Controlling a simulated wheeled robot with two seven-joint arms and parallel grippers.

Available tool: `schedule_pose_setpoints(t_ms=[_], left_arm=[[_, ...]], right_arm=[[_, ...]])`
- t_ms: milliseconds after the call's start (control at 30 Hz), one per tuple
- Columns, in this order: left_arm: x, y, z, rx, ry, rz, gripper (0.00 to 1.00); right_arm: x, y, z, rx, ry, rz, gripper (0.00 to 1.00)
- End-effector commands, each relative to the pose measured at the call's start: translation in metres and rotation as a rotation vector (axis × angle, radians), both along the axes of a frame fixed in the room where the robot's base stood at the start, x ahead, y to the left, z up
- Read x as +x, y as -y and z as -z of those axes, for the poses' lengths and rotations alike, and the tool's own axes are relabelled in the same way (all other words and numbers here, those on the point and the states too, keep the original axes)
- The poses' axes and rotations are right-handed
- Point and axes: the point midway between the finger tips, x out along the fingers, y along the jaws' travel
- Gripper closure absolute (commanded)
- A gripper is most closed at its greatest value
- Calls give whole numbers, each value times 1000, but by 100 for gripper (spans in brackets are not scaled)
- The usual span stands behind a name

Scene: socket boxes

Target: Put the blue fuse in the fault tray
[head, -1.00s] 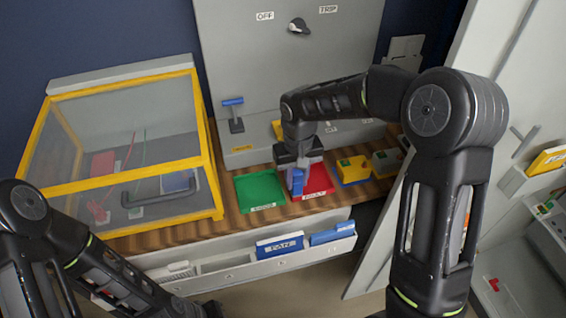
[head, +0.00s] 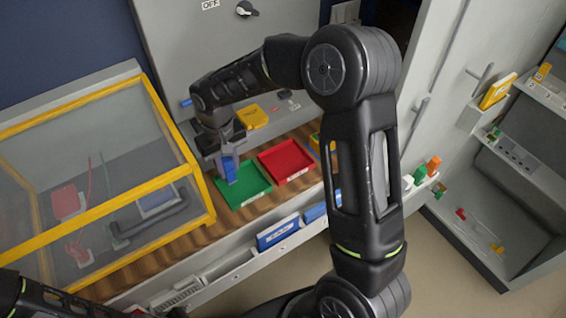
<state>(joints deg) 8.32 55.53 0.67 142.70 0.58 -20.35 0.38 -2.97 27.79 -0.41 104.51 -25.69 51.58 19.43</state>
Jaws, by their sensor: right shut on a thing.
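My right gripper (head: 228,160) is shut on the blue fuse (head: 231,174), which hangs upright below the fingers. The fuse is over the back left part of the green tray (head: 250,196); I cannot tell whether it touches the tray. The red fault tray (head: 288,163) lies just right of the green tray on the wooden bench and looks empty. Only part of my left arm shows at the lower left; its gripper is out of view.
A yellow-framed clear case (head: 180,172) stands left of the trays. A grey panel (head: 190,50) rises behind, with a yellow block (head: 252,117) near its foot. A drawer with blue boxes (head: 278,232) is in front. My right forearm hides part of the bench's right side.

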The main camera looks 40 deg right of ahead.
Motion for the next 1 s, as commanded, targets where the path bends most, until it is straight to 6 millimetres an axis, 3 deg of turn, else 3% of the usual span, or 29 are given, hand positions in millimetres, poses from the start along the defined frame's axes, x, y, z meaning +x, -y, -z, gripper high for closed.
schedule_pose_setpoints(t_ms=[167, 367, 800, 1000], left_arm=[[0, 0, 1, 0, 0, 0, 100], [1, 0, 8, -2, 3, 0, 100], [4, 2, 34, -9, 13, 3, 100], [6, 2, 42, -12, 17, 5, 100]], right_arm=[[1, 2, -1, 0, 1, -15, 100], [4, 22, -6, -6, 2, -166, 100], [0, 117, -44, -12, -4, -987, 100], [-10, 150, -60, -6, -2, -1304, 100]])
